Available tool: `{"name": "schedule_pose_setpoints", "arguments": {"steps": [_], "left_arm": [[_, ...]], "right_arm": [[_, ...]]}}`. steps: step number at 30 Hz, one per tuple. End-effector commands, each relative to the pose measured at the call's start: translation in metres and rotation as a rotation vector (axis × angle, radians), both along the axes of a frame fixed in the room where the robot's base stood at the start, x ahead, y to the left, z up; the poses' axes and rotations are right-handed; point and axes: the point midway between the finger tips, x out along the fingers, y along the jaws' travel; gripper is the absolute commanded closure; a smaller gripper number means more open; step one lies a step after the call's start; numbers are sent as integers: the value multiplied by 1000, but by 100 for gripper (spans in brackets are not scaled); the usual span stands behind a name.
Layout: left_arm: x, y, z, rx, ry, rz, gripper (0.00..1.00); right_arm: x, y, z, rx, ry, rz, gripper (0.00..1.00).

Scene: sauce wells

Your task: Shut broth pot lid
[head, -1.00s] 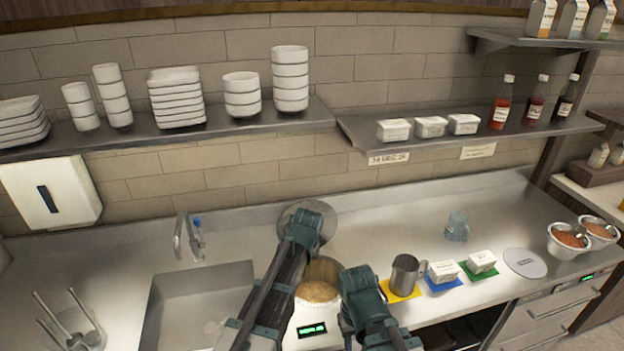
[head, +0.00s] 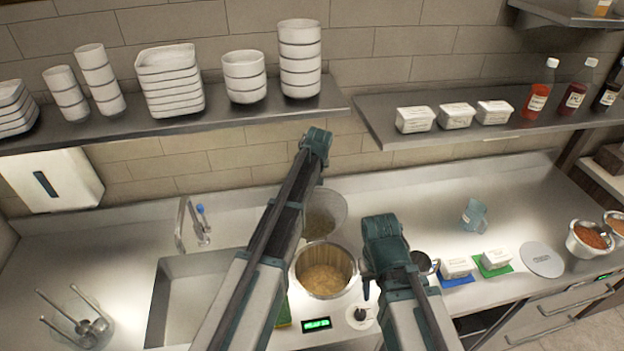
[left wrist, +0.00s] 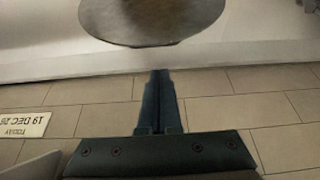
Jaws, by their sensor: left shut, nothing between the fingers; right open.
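The broth pot (head: 326,272) stands open on a cooker with a green display, and yellowish broth shows inside. Its round metal lid (head: 327,212) stands raised at the pot's back edge, partly hidden by my left arm. My left gripper (head: 316,143) is above and behind the lid, near the wall. In the left wrist view its fingers (left wrist: 160,78) are shut and empty, apart from the lid's edge (left wrist: 150,38). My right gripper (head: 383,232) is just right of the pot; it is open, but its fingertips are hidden.
A shelf (head: 180,125) of white dishes is close to my left arm. Another shelf (head: 470,130) holds tubs and bottles. A sink (head: 195,300) lies left of the pot. A metal jug (head: 424,262) is partly hidden by my right gripper, with white tubs to its right.

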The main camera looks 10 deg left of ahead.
Motion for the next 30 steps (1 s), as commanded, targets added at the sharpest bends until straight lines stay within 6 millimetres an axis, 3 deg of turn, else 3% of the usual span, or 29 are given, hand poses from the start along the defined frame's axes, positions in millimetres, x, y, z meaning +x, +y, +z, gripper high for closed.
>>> {"name": "schedule_pose_setpoints", "arguments": {"steps": [18, 30], "left_arm": [[31, 13, -79, 0, 0, 0, 100], [35, 15, -86, 0, 0, -1, 100]], "right_arm": [[1, 0, -79, 1, -3, -5, 56], [1, 0, -86, 0, -3, -1, 56]]}}
